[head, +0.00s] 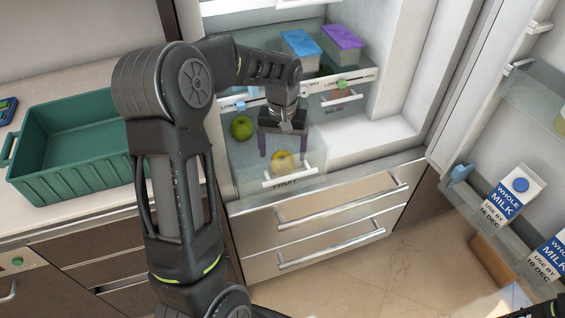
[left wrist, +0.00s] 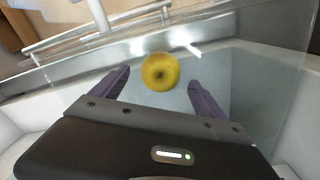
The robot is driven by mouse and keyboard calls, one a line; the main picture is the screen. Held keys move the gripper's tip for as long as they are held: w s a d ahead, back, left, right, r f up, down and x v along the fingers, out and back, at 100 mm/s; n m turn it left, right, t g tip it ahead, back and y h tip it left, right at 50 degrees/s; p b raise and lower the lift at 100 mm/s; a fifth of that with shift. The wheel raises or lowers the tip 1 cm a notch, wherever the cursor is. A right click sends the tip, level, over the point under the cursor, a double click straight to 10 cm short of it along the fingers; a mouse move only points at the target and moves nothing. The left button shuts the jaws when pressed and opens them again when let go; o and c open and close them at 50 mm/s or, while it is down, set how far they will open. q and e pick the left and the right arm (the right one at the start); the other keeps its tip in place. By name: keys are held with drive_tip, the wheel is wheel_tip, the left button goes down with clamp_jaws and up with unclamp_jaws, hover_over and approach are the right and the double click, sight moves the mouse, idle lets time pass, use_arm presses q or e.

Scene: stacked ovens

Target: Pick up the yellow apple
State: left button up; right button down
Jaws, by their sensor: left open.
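The yellow apple (head: 283,161) lies in the clear fruit drawer (head: 249,172) at the bottom of the open fridge. My left gripper (head: 281,153) is above the drawer, pointing down, with its purple fingers spread on either side of the apple in the head view. In the left wrist view the apple (left wrist: 160,72) sits just past the fingertips, roughly centred between the open left gripper (left wrist: 161,80). The jaws hold nothing. I cannot tell the exact height of the fingertips over the apple. My right gripper is not clearly in view.
A green apple (head: 241,127) lies in the same drawer to the left. Blue-lidded (head: 301,43) and purple-lidded (head: 343,38) containers sit above at the back. A green crate (head: 75,150) stands on the left counter. The fridge door at right holds milk cartons (head: 512,195).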

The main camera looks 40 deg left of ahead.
use_arm(q)
wheel_tip(320, 180, down, 5)
drive_tip(key=shift+r, duration=0.15)
drive_tip(key=shift+c, duration=0.3)
idle(0.3)
drive_tip(key=c, duration=1.5)
